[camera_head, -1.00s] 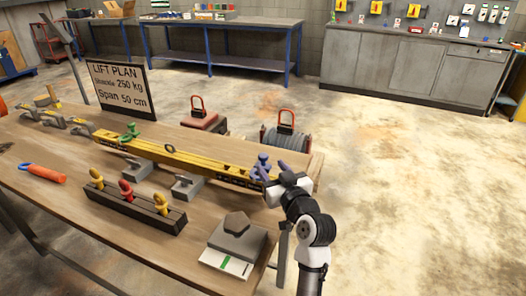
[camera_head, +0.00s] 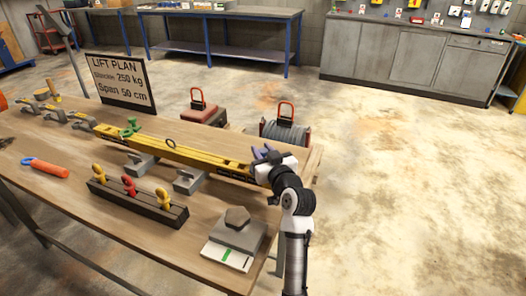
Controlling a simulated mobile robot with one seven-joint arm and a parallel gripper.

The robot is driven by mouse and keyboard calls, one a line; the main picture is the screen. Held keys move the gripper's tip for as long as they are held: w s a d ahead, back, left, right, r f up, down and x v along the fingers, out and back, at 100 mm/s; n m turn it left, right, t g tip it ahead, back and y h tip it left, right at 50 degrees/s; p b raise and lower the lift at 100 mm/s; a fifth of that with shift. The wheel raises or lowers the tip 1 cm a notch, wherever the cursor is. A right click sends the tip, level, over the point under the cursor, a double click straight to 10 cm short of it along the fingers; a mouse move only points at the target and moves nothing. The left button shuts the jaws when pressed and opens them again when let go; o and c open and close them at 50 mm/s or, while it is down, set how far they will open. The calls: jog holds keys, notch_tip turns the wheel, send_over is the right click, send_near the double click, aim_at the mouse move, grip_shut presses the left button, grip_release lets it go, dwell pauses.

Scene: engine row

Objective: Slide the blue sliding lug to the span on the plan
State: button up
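A yellow lifting beam (camera_head: 190,152) lies along the workbench, with a scale strip on its side. The blue sliding lug (camera_head: 260,153) is at the beam's right end, mostly hidden by my gripper. A green lug (camera_head: 131,127) sits near the beam's left end. My gripper (camera_head: 268,163) is right at the blue lug, over the beam's right end. Its fingers overlap the lug, and I cannot see whether they are closed on it. The lift plan board (camera_head: 121,81) stands behind the beam and reads Span 50 cm, with a 250 kg line above it.
A dark rack with yellow and red shackles (camera_head: 138,203) and a grey block with a hexagonal top (camera_head: 237,230) stand in front of the beam. An orange-handled tool (camera_head: 45,168) lies at left. Red-handled weights (camera_head: 202,107) and a coil (camera_head: 285,132) stand behind.

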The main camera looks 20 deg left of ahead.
grip_shut()
jog(key=a, duration=0.5)
jog(key=o, duration=0.7)
grip_release()
